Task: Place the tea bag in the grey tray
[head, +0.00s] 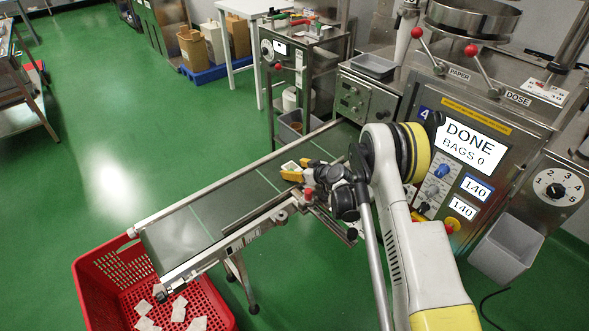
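My gripper (296,170), with yellow fingertips, is low over the green conveyor belt in the middle of the head view. A small pale piece with a green mark, which looks like a tea bag (289,166), is at the fingertips. I cannot tell whether it is gripped or lies on the belt between them. A shallow grey tray (373,67) sits on top of the steel machine, behind and right of my gripper. Several white tea bags (179,309) lie in the red crate (113,263) at the belt's lower left end.
The belt (178,235) is otherwise clear, with metal side rails. A grey bin (508,246) hangs on the packer's front at right, and another grey bin (297,124) is low behind the belt. Red-knobbed levers (471,50) stand above the panel reading "DONE, BAGS 0".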

